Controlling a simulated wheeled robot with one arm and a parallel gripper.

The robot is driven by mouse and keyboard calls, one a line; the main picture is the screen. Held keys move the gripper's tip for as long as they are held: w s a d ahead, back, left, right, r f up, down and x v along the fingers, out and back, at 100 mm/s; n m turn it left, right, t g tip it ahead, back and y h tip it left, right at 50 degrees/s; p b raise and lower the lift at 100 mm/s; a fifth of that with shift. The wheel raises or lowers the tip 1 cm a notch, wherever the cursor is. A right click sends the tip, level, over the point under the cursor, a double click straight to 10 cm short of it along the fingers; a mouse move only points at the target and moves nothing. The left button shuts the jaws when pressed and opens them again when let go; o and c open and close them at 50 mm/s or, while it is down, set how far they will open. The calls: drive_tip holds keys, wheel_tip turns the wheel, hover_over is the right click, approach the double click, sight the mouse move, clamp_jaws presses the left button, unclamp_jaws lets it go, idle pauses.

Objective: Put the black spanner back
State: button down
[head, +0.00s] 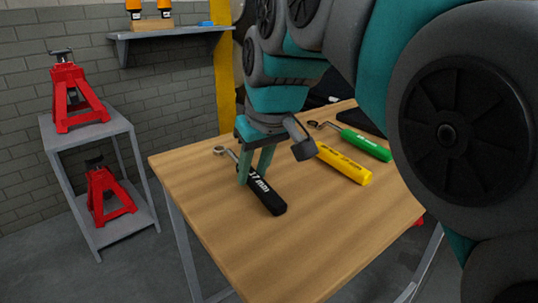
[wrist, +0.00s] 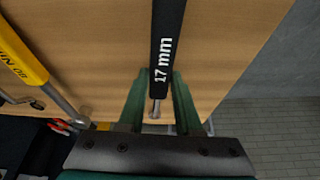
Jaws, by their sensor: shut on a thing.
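The black spanner (head: 268,196) has a black handle marked "17 mm" and a metal ring end. In the head view it is at the left part of the wooden table (head: 290,255), its ring end toward the back left edge. My gripper (head: 252,180) points down with its fingers on either side of the handle, shut on it. In the wrist view the black handle (wrist: 167,45) runs up from between the green fingers (wrist: 158,95). I cannot tell whether the spanner touches the table or is slightly lifted.
A yellow-handled tool (head: 343,165) and a green-handled spanner (head: 365,145) lie to the right on the table. A grey stand (head: 85,135) with red jack stands (head: 75,95) is at the left. A wall shelf (head: 170,33) is behind. The table's front is clear.

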drive_tip(key=c, duration=0.5)
unclamp_jaws()
drive_tip(key=shift+r, duration=0.1)
drive_tip(key=v, duration=0.7)
drive_tip(key=shift+s+r, duration=0.1)
drive_tip(key=shift+r, duration=0.15)
drive_tip(key=shift+s, duration=0.2)
